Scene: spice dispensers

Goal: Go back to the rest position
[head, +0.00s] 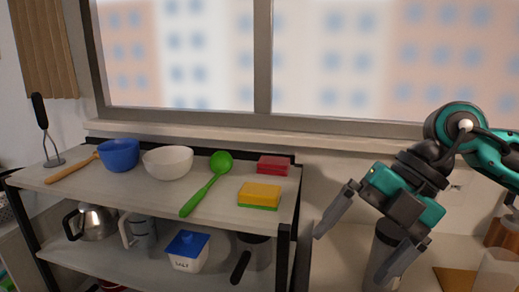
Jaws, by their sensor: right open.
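My right gripper (358,236) is at the right of the head view, on an arm that comes in from the right edge. Its two fingers are spread wide, and nothing shows between them. It is to the right of the shelf, pointing down and to the left. A dark cylindrical container (383,250) stands behind it and is partly hidden by the fingers. My left gripper is not in the view. No spice dispenser can be made out for certain.
A shelf (120,190) at left holds a blue bowl (119,155), a white bowl (168,163), a green ladle (208,188), a yellow-green sponge (260,195) and a red box (274,165). A kettle (92,222) and a blue-lidded jar (188,251) stand below. A window is behind.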

